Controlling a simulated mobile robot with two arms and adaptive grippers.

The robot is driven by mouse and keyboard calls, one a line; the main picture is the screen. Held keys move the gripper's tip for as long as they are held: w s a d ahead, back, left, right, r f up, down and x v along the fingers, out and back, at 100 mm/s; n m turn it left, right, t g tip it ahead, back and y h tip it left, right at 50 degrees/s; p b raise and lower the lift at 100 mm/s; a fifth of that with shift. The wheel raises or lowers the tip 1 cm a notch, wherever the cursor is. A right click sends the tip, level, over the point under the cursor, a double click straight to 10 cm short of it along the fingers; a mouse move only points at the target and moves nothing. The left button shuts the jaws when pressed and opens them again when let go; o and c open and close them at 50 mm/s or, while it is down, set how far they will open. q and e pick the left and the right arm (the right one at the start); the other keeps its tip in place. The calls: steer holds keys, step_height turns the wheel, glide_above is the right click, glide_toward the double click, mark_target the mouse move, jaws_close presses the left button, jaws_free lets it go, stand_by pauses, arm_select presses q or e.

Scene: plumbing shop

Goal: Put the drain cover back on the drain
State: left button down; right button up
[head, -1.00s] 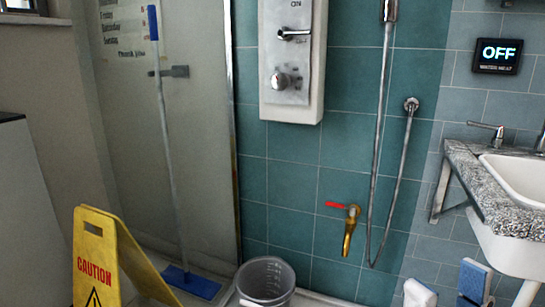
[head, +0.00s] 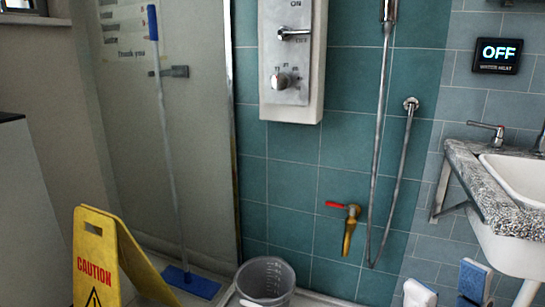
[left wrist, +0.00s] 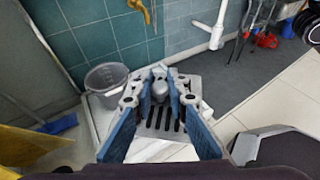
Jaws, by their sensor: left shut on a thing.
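My left gripper (left wrist: 159,90) shows in the left wrist view, its two blue-padded fingers closed on a grey knob-like part. This seems to belong to the drain cover (left wrist: 160,121), a grey plate with dark slots seen between the fingers. Much of its outline is hidden by the fingers. A pale floor surface shows below it; I cannot tell the gap. The drain opening is not visible.
A grey bucket (head: 265,281) stands by the teal wall, left of the cover in the wrist view. A yellow caution sign (head: 97,258) and a blue mop (head: 190,282) are at left. A sink (head: 515,176) juts out at right. A dark floor strip (left wrist: 228,78) looks mostly clear.

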arm_select(q)
steer(key=r, duration=0.2)
steer(key=a+r, duration=0.1)
steer(key=shift+s+r, duration=0.3)
steer(key=shift+r, duration=0.05)
steer(key=shift+a, duration=0.2)
steer(key=shift+a, duration=0.1)
steer(key=shift+w, duration=0.1)
